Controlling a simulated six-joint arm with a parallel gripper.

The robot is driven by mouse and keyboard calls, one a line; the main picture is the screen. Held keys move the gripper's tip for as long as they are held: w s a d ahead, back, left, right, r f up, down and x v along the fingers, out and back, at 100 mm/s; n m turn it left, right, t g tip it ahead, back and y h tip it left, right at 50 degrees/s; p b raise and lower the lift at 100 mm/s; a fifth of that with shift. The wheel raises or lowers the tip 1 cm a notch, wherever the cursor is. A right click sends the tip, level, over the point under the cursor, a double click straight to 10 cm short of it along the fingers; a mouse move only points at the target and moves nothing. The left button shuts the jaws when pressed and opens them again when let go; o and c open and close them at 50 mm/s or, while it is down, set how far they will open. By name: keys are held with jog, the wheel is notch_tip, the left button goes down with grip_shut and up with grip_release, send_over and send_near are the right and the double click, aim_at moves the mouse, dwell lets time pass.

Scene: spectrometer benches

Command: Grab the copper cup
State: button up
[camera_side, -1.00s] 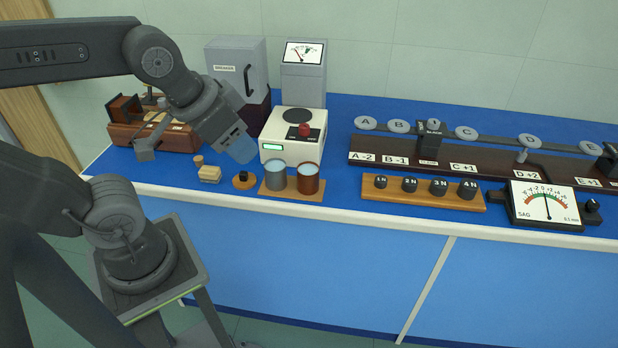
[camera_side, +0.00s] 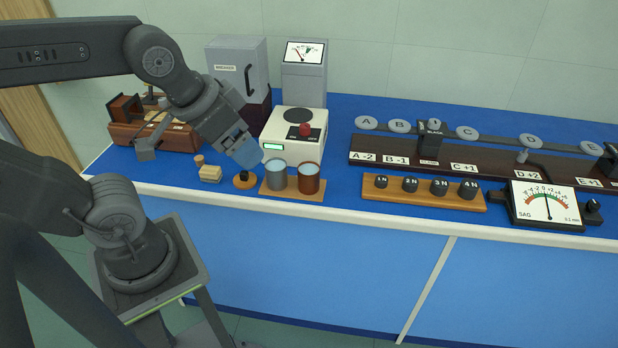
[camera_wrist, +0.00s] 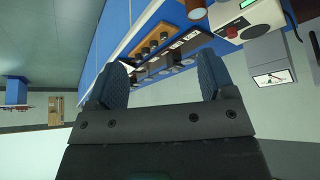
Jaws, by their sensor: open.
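The copper cup (camera_side: 309,180) is reddish-brown with a pale blue top. It stands upright on a wooden base, just right of a grey cup (camera_side: 276,174). My gripper (camera_side: 250,158) is open and empty in the side view, to the left of both cups and above a small black-knobbed wooden disc. It is nearer the grey cup than the copper cup. In the wrist view, the two blue fingers of my gripper (camera_wrist: 163,82) are spread apart with nothing between them. A reddish-brown cylinder, perhaps the copper cup (camera_wrist: 197,10), shows at the top edge there.
A white instrument (camera_side: 294,140) with a red knob stands behind the cups. A rack of several black weights (camera_side: 423,193) lies to the right, with a gauge (camera_side: 544,203) beyond. A small wooden block (camera_side: 210,174) and the black-knobbed disc (camera_side: 245,182) lie left of the cups.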

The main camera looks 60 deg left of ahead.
jog(key=shift+o, duration=0.8)
jog(key=n+g, duration=0.6)
jog(key=n, duration=1)
send_over(309, 168)
notch_tip(309, 168, down, 9)
notch_tip(309, 168, down, 14)
jog(key=shift+r, duration=0.1)
jog(key=shift+c, duration=0.4)
